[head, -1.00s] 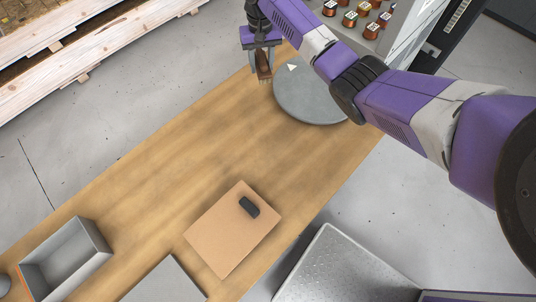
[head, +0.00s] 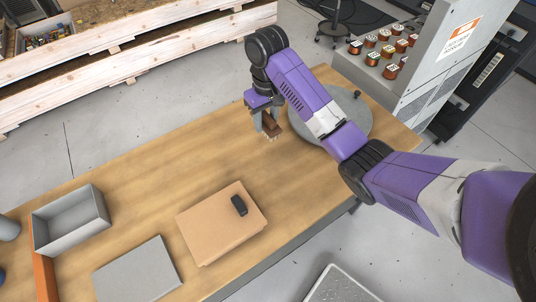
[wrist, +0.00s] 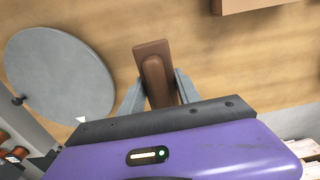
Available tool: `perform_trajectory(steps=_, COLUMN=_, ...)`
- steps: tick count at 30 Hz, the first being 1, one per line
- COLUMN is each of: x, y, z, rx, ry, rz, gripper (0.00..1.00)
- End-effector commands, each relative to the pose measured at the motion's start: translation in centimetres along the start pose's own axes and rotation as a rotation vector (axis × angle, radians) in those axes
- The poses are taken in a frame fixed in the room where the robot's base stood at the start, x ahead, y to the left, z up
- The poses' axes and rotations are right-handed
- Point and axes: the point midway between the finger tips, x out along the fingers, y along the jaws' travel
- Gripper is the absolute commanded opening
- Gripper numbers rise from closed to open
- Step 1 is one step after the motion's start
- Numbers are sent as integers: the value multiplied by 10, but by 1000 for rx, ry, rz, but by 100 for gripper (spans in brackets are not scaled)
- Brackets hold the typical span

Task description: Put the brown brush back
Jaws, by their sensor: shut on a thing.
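My gripper (head: 268,124) is shut on the brown brush (head: 271,128), over the wooden table beside the grey round disc. In the wrist view the brush (wrist: 155,72) is a brown block with a rounded, lighter brown ridge, between the two grey fingers of my gripper (wrist: 158,88). In the head view its bristle side points down toward the table. The brush looks clear of the tabletop, but the exact gap is hard to tell.
The grey disc (head: 306,128) lies at the table's far right end. A cardboard box (head: 210,228) with a small black object (head: 239,205) on top, a grey flat panel (head: 137,272) and an open grey bin (head: 50,236) stand nearer. The tabletop (head: 165,165) between is clear.

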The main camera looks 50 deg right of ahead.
Motion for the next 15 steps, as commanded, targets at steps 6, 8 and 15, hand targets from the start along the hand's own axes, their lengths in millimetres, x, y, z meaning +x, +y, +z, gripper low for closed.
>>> perform_trajectory(steps=6, x=19, y=-2, z=5, rx=0, ry=-14, rz=-1, gripper=2)
perform_trajectory(steps=8, x=25, y=0, z=8, rx=1, ry=-22, rz=1, gripper=2)
perform_trajectory(steps=15, x=50, y=1, z=7, rx=1, ry=-17, rz=2, gripper=2)
